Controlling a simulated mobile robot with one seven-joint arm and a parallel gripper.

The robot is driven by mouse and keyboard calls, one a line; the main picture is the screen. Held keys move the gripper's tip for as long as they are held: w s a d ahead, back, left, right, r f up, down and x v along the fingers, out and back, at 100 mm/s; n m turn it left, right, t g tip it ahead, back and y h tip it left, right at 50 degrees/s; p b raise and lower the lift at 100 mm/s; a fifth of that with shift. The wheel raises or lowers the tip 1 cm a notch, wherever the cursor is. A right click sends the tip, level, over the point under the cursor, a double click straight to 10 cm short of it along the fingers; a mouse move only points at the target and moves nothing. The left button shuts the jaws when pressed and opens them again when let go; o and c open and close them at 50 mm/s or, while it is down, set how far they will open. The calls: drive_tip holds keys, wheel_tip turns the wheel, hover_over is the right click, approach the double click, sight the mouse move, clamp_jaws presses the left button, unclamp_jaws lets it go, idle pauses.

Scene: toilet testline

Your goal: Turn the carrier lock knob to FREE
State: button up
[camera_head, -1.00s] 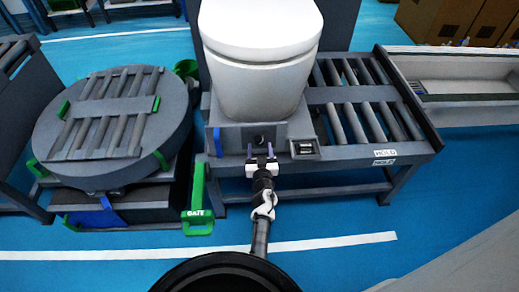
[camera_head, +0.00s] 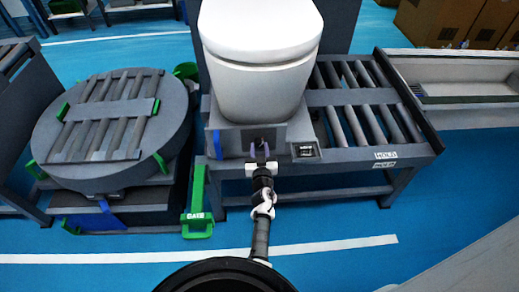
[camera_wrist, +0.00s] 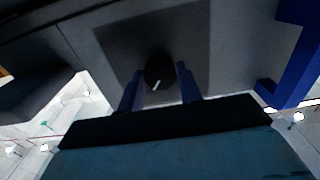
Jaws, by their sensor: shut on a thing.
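The dark round lock knob (camera_wrist: 158,68) with a short white pointer mark is on a dark square plate (camera_wrist: 112,45) on the carrier front, below the toilet. The mark sits near the knob's lower edge in the wrist view and is slightly tilted. My gripper (camera_wrist: 158,82) has one purple finger on each side of the knob and is shut on it. In the head view my gripper (camera_head: 260,152) is at the carrier front and the knob (camera_head: 258,141) shows just beyond the fingertips. I cannot read any FREE marking.
A white toilet (camera_head: 260,65) stands on the carrier. A blue block (camera_wrist: 296,65) is beside the plate. A green GATE handle (camera_head: 197,205) and a round roller turntable (camera_head: 110,125) are at the left. A roller conveyor (camera_head: 365,105) with HOLD labels is at the right.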

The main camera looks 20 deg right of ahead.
drive_tip(key=shift+n, duration=0.3)
drive_tip(key=n, duration=0.3)
drive_tip(key=shift+n, duration=0.4)
drive_tip(key=n, duration=0.8)
drive_tip(key=shift+d+n, duration=0.1)
drive_tip(key=shift+n, duration=1.7)
drive_tip(key=o, duration=1)
drive_tip(key=shift+s, duration=0.15)
